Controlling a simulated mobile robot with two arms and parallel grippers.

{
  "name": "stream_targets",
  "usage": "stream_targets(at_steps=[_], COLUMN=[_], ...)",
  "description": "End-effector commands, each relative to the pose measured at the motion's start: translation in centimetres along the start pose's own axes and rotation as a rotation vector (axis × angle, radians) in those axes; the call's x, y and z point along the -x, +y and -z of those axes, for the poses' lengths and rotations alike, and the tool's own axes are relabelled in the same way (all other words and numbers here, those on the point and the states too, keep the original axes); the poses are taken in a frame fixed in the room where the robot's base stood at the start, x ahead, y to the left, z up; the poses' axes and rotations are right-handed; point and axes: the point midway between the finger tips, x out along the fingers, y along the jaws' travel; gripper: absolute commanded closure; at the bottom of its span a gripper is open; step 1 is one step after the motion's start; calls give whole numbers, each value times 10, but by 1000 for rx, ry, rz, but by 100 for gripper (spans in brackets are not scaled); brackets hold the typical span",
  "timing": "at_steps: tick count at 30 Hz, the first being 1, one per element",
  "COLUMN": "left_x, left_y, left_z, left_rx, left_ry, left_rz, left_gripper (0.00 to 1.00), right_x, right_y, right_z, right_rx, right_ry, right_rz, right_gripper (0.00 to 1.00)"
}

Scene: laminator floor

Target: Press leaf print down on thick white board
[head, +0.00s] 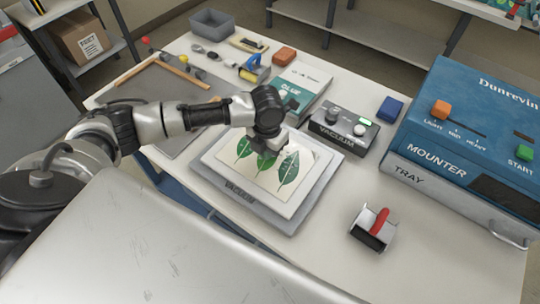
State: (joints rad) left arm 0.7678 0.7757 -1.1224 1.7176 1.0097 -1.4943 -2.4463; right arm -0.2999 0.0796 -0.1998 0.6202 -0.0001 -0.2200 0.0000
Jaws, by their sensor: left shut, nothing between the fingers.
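The leaf print (289,177), with several green leaves on white, lies on the thick white board (252,190). The board rests on the grey vacuum plate (271,218) on the table. My left gripper (265,152) is shut and empty, pointing down over the upper middle of the print and hiding part of a leaf. I cannot tell whether its fingertips touch the print. My right gripper is not in view.
The blue mounter (479,107) stands at the right. A vacuum box (342,128) and a glue pack (301,82) sit behind the print. A red-handled tool (375,227) stands at front right. The table's front right is otherwise clear.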

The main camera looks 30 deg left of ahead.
Motion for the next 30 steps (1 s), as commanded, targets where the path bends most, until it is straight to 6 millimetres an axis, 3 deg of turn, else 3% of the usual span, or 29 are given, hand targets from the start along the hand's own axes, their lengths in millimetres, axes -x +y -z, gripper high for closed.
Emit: stream_targets(at_steps=[30], left_x=[-3], left_y=[0], left_z=[1], left_rx=[0], left_ry=[4], left_rz=[-1], left_gripper=[100], right_x=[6], right_y=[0], right_z=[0], right_rx=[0], right_ry=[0], right_rz=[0], right_gripper=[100])
